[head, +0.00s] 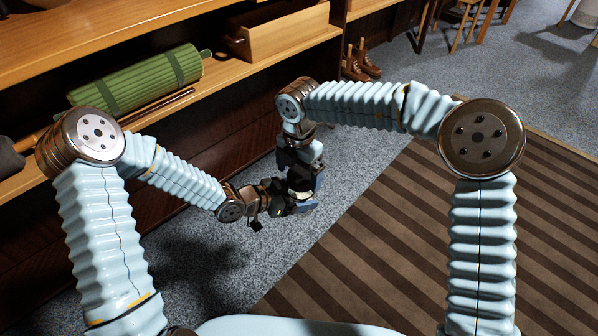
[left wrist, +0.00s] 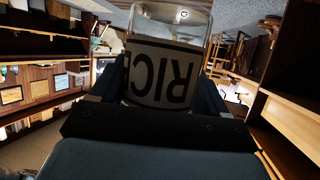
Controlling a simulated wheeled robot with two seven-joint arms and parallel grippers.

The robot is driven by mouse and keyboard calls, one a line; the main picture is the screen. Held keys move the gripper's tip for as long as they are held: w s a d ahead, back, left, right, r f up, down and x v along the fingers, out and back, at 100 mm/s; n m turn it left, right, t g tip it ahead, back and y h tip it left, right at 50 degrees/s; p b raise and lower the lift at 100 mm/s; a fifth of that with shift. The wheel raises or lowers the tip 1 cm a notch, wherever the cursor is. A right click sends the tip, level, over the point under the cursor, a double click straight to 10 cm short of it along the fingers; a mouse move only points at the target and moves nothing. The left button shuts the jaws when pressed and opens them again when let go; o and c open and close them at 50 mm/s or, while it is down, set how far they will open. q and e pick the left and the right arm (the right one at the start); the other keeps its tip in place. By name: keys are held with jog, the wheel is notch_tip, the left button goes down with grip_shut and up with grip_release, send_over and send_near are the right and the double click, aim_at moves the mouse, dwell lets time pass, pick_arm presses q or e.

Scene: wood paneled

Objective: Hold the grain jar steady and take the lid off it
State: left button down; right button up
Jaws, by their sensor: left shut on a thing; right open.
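The grain jar (left wrist: 160,75) is a clear glass jar with a pale label, on which large dark letters starting RIC show upside down. In the left wrist view it sits between the two fingers of my left gripper (left wrist: 160,92), which is shut on it. In the head view my left gripper (head: 290,198) is off the floor in the middle, in front of the shelving. My right gripper (head: 304,182) is open and points down right at the left one, overlapping it. The jar is mostly hidden there by the dark grippers. I cannot make out the lid in either view.
A wooden shelf unit (head: 150,76) runs along the left and back. It holds a green rolled mat (head: 140,80) and a wooden box (head: 280,32). Brown boots (head: 362,62) stand beyond. A striped rug (head: 400,235) covers the open floor at right.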

notch_tip(320, 180, up, 4)
jog(key=shift+r, duration=0.15)
jog(key=shift+c, duration=0.4)
jog(key=shift+w+d+r+m, duration=0.15)
jog(key=shift+r+m, duration=0.15)
jog(key=shift+r, duration=0.3)
jog(key=shift+w+d+r+m, duration=0.1)
jog(key=shift+r+m, duration=0.2)
jog(key=shift+r, duration=0.3)
jog(key=shift+f, duration=3.95)
jog(key=c, duration=1.1)
jog(key=shift+o, duration=0.2)
jog(key=n, duration=0.3)
